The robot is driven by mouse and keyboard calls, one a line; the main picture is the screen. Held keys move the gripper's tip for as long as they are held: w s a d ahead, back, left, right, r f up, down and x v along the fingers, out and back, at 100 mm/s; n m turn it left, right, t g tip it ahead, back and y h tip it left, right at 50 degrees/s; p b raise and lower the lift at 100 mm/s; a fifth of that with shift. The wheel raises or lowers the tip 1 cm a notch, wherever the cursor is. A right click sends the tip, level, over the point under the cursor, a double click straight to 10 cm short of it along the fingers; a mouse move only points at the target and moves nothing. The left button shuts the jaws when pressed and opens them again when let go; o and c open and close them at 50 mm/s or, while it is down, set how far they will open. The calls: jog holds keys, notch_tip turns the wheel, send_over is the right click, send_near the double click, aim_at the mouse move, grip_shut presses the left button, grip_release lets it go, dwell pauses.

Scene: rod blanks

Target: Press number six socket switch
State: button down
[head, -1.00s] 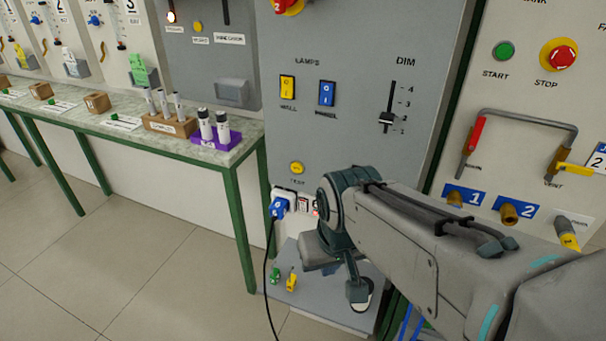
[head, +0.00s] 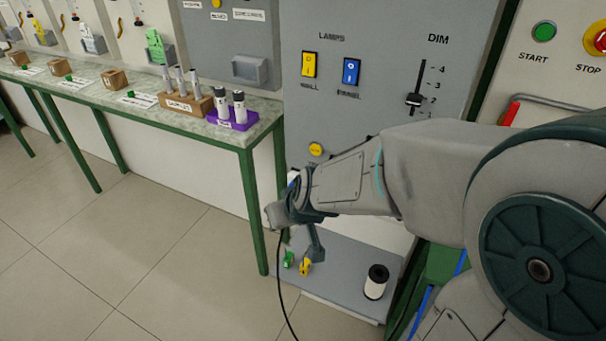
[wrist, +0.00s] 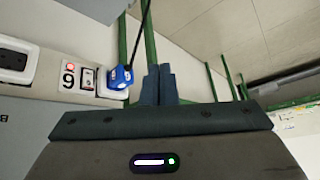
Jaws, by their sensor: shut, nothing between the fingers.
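In the wrist view the scene is upside down, and a white plate's digit (wrist: 68,77), reading like a 9, would be a 6 upright. A small switch (wrist: 88,78) sits beside it, with a blue plug (wrist: 121,77) in the socket on its other side. A small red mark (wrist: 70,62) is by the digit. My gripper (wrist: 158,72) is shut and empty, its fingers to the right of the plug and apart from the switch. In the head view my arm hides the switch and most of the socket. Whether the switch is pressed cannot be told.
A grey ledge (head: 335,282) below holds green and yellow pieces (head: 305,266) and a white spool with a black top (head: 376,282). A black cable (head: 281,295) hangs down. A green-legged table (head: 185,135) stands left. The floor in front is clear.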

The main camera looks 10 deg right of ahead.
jog(key=w+a+f+n+t+h+b, duration=0.2)
jog(key=w+f+t+h, duration=0.4)
jog(key=f, duration=0.5)
jog(key=s+d+n+t+h, duration=0.1)
jog(key=n+h, duration=0.1)
jog(key=d+n+t+h+b, duration=0.1)
jog(key=n+h, duration=0.1)
jog(key=h, duration=0.1)
jog(key=s+d+n+t+h, duration=0.1)
jog(key=n+h, duration=0.1)
jog(key=h, duration=0.1)
jog(key=shift+s+r, duration=0.25)
jog(key=shift+s, duration=0.05)
jog(key=x, duration=1.4)
jog(key=shift+a+r+p, duration=0.2)
jog(key=shift+p, duration=0.1)
